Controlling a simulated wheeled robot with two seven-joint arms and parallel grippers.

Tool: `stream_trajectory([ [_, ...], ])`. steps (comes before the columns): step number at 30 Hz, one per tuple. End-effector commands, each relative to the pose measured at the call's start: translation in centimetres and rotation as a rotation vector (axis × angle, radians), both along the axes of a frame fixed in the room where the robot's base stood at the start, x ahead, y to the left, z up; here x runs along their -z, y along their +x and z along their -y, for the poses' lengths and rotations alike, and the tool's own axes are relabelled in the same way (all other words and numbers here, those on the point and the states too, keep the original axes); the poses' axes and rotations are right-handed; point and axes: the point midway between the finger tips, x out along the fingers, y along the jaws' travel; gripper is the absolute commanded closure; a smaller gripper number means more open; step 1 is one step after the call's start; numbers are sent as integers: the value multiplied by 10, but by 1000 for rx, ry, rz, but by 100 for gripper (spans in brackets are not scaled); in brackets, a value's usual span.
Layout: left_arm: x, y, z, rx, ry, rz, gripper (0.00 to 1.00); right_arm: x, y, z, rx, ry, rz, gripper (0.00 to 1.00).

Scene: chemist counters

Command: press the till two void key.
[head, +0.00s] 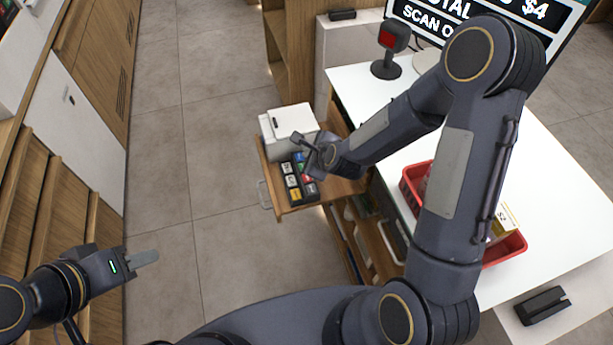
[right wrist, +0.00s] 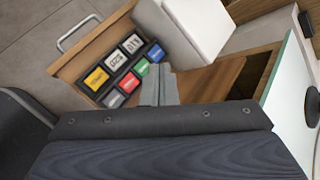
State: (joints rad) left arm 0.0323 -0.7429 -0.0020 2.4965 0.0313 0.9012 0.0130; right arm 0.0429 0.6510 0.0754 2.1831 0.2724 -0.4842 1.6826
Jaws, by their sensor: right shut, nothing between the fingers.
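A black keypad (head: 282,203) with coloured keys sits on a pulled-out wooden drawer or shelf under the counter. In the right wrist view the keypad (right wrist: 104,93) shows yellow, white, blue, green, red and grey keys. The labels are too small to read surely, so I cannot tell which is the void key. My right gripper (head: 303,142) is shut and empty, above the keypad's far right side. Its fingertips (right wrist: 157,80) show beside the green and red keys; contact cannot be told. My left gripper (head: 146,257) hangs over the floor at lower left, seen edge-on.
A white box-shaped device (head: 288,122) stands on the wooden shelf (head: 350,187) behind the keypad. The white counter (head: 360,85) carries a scanner (head: 391,48), a red basket (head: 512,247) and a screen (head: 540,18). Open floor (head: 185,150) lies to the left.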

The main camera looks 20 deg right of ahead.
Motion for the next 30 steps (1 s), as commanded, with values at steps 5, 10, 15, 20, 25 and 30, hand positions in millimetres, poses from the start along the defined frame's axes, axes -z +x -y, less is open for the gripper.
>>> stream_trajectory([
  [5,12,0,0,0,0,0,64,17,0,0,-1,0,-2,100],
  [10,28,0,0,0,0,0,64,40,0,0,-1,-1,-2,100],
  [15,45,0,0,0,0,0,64,66,0,0,-1,1,-2,100],
  [20,65,0,0,0,0,0,64,83,0,0,0,-1,1,100],
  [25,70,0,0,0,0,0,64,86,0,0,-1,-1,0,100],
  [30,68,0,0,0,0,0,64,85,0,0,-1,-1,0,100],
])
